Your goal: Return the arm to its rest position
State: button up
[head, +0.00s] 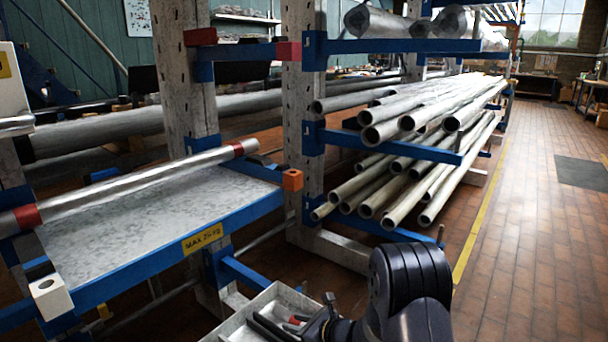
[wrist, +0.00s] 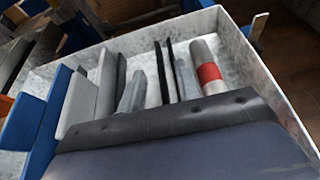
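My arm (head: 408,285) shows dark and bulky at the lower middle of the head view. My gripper (wrist: 160,85) is over or inside a pale tray (head: 238,325) at the bottom of the head view; the dark wrist body fills the lower wrist view. Grey wedge shapes and thin black strips stand ahead of it, and I cannot tell surely which are fingers. A short grey tube with a red band (wrist: 207,72) lies in the tray, to the right of those strips. It looks apart from them. Nothing clearly shows between the fingers.
A blue-edged shelf (head: 120,232) left of the tray carries a long silvery pipe with red bands (head: 140,183). An orange block (head: 292,180) sits at its corner. A rack of several steel pipes (head: 400,130) stands behind. The brick floor (head: 530,230) at right is clear.

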jog(key=v, duration=0.2)
jog(key=p+v, duration=0.2)
jog(key=v, duration=0.1)
jog(key=shift+s+d+f, duration=0.3)
jog(key=shift+d, duration=0.1)
